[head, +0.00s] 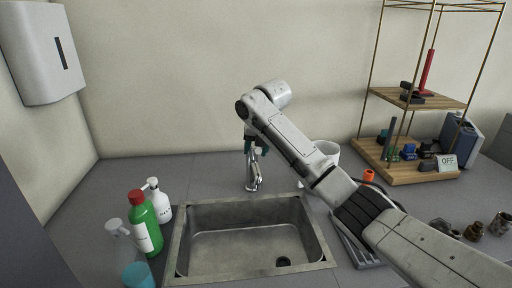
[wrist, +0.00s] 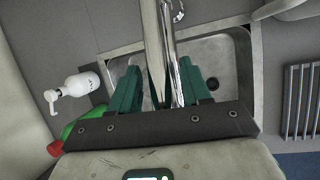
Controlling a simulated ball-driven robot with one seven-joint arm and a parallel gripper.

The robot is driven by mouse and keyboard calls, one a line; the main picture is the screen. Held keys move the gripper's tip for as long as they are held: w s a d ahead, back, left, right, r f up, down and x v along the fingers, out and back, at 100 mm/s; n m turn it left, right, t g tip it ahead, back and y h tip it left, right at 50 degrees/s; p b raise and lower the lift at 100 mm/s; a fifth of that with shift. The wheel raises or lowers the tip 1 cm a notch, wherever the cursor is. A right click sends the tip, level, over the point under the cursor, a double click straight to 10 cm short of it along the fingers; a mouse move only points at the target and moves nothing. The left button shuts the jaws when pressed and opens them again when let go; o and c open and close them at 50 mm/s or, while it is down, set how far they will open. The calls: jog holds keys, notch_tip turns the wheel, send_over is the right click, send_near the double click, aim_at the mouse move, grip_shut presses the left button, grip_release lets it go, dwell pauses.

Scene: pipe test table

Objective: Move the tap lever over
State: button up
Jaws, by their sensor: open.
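The chrome tap (head: 252,176) stands upright behind the back rim of the sink. My gripper (head: 255,147) is at the top of the tap, pointing down, with my arm reaching over from the right. In the wrist view, my gripper (wrist: 160,75) has its two teal fingers apart, one on each side of the shiny tap (wrist: 168,50). I cannot tell whether either finger touches it. The lever is hard to make out from the tap body in both views. My gripper partly hides the tap's top in the head view.
The steel sink (head: 185,245) is in front of the tap. A green bottle (head: 145,225) with a red cap and a white pump bottle (head: 160,200) stand left of it. A wooden shelf (head: 405,172) is at the right. A dark rack (wrist: 300,100) lies right of the sink.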

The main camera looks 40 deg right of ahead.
grip_shut()
dwell(0.5)
